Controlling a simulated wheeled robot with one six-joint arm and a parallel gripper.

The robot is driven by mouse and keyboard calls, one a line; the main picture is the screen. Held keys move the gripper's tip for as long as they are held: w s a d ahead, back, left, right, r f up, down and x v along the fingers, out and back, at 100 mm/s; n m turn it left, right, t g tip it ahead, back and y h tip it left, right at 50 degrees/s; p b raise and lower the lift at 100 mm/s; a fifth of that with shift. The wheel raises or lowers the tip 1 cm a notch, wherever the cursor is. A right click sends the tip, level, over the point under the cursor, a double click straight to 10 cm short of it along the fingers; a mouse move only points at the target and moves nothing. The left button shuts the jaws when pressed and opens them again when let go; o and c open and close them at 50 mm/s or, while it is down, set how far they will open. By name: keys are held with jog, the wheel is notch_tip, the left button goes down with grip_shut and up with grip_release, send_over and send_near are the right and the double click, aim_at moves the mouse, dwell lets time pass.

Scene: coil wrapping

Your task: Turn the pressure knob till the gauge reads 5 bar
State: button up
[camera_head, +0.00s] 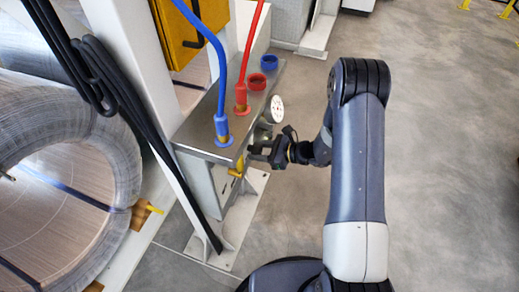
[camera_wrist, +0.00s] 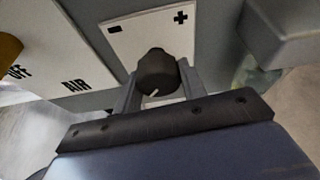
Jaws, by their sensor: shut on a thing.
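The dark pressure knob (camera_wrist: 157,72) sits in front of a white plate (camera_wrist: 125,38) marked with a minus and a plus. A short white mark shows on the knob's lower edge. My gripper (camera_wrist: 160,90) is shut on the knob, one finger on each side of it. In the head view my gripper (camera_head: 262,153) reaches the panel's right side from the right, and the knob is hidden there. The round white gauge (camera_head: 277,108) stands just above my gripper. Its dial is small and seen at an angle, so I cannot read it.
A yellow handle (camera_head: 237,168) is close to my gripper; AIR and OFF lettering (camera_wrist: 75,85) shows beside it. Blue (camera_head: 222,128) and red (camera_head: 241,98) hoses plug into the panel top. A large wire coil (camera_head: 60,170) stands left. Floor to the right is clear.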

jog(key=shift+s+m+g, duration=0.1)
jog(key=shift+m+g, duration=0.2)
dwell(0.4)
jog(key=o, duration=1)
jog(key=shift+c, duration=0.2)
jog(key=p+v, duration=0.1)
jog(key=v, duration=1)
jog(key=shift+f, duration=0.15)
jog(key=b+x, duration=0.1)
jog(key=x, duration=1)
